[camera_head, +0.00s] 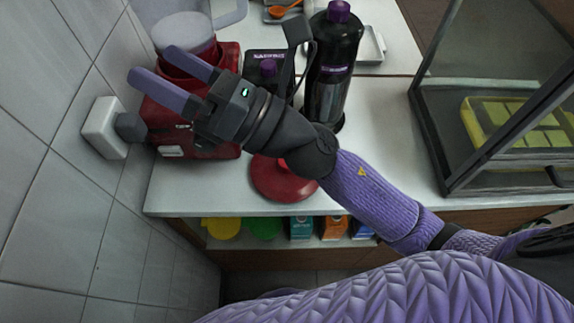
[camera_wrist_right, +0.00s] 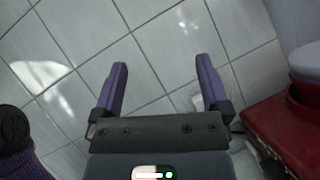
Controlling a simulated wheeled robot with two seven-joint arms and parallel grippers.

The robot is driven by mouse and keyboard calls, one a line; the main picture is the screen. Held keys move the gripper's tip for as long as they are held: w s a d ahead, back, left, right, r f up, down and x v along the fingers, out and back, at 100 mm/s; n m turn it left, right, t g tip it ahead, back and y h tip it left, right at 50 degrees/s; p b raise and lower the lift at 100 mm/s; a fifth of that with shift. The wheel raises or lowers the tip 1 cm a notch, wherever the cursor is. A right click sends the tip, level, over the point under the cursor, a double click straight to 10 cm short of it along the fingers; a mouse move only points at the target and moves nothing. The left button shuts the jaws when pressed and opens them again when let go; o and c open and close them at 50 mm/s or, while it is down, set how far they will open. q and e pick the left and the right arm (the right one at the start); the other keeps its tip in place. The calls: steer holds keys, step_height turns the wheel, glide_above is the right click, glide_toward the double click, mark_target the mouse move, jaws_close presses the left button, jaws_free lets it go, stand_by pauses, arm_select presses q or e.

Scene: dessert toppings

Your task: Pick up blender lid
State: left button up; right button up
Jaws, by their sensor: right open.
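A round red lid (camera_head: 272,184) lies on the white counter near its front edge, partly covered by my right forearm. The red blender base (camera_head: 224,146) stands left of it, with a clear jar (camera_head: 187,35) on top. My right gripper (camera_head: 153,63) is open and empty, its purple fingers in front of the blender and pointing to the left wall. In the right wrist view, the open fingers (camera_wrist_right: 159,76) have only wall tiles between them, and the red blender base (camera_wrist_right: 268,118) is at the right. My left gripper is not in view.
Dark bottles with purple caps (camera_head: 334,60) stand on the counter (camera_head: 385,140) behind my right arm. A glass case (camera_head: 490,110) is at the right. A wall socket (camera_head: 104,128) with a plug is beside the blender. Several coloured packages (camera_head: 335,228) sit below the counter.

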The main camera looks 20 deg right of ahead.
steer(key=s+a+f+n+g+h, duration=0.25)
steer(key=f+n+g, duration=0.35)
steer(key=n, duration=0.5)
steer(key=s+a+f+n+g+h, duration=0.2)
steer(key=f+n+g+h, duration=0.25)
steer(key=n+g, duration=0.5)
steer(key=w+d+f+n+t+h, duration=0.1)
steer(key=w+d+f+n+h, duration=0.1)
steer(key=d+h, duration=0.2)
steer(key=w+d+f+n+t+h, duration=0.1)
steer(key=w+d+f+n+h, duration=0.1)
steer(key=d, duration=0.5)
steer(key=w+d+f+n+t+h, duration=0.2)
steer(key=w+d+f+n+h, duration=0.1)
steer(key=d+h, duration=0.3)
steer(key=shift+f+n+h, duration=0.1)
steer(key=shift+n+h, duration=0.4)
steer(key=shift+n, duration=0.15)
steer(key=f, duration=0.3)
steer(key=f+b, duration=0.1)
steer(key=f, duration=0.2)
steer(key=f+b, duration=0.1)
steer(key=f, duration=0.2)
steer(key=shift+w+d+f, duration=0.1)
steer(key=shift+w+f, duration=0.15)
steer(key=shift+r, duration=0.1)
jaws_close()
